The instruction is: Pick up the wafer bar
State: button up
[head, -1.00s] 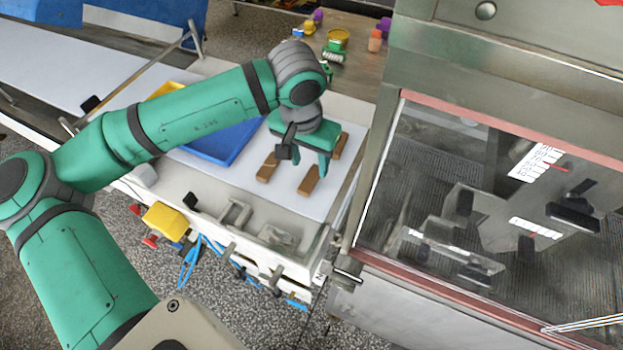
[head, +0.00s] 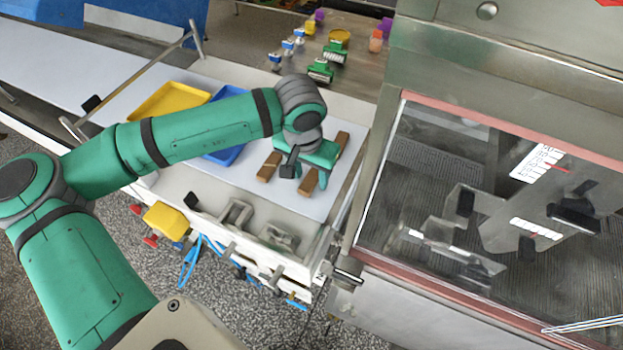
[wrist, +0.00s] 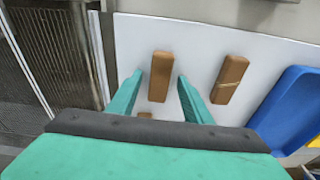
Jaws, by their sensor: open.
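Three brown bars lie on the white belt; I cannot tell which one is the wafer bar. The middle bar (head: 308,182) is below my gripper (head: 306,179). In the wrist view this bar (wrist: 160,77) shows between the two green fingertips of my open, empty gripper (wrist: 161,78), with gaps on both sides. The left bar (head: 268,167) also shows in the wrist view (wrist: 229,80), outside the fingers, with a thin light line across it. The third bar (head: 342,142) is partly hidden behind my gripper; its end (wrist: 145,115) shows in the wrist view.
A blue tray (head: 232,153) and a yellow tray (head: 165,99) are left of the bars. A steel machine with a pink-framed window (head: 372,190) stands close on the right. A table (head: 360,62) with small coloured objects is behind. Clamps and rails (head: 236,212) line the near edge.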

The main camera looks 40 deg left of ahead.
jog(key=shift+f, duration=0.1)
jog(key=c, duration=0.9)
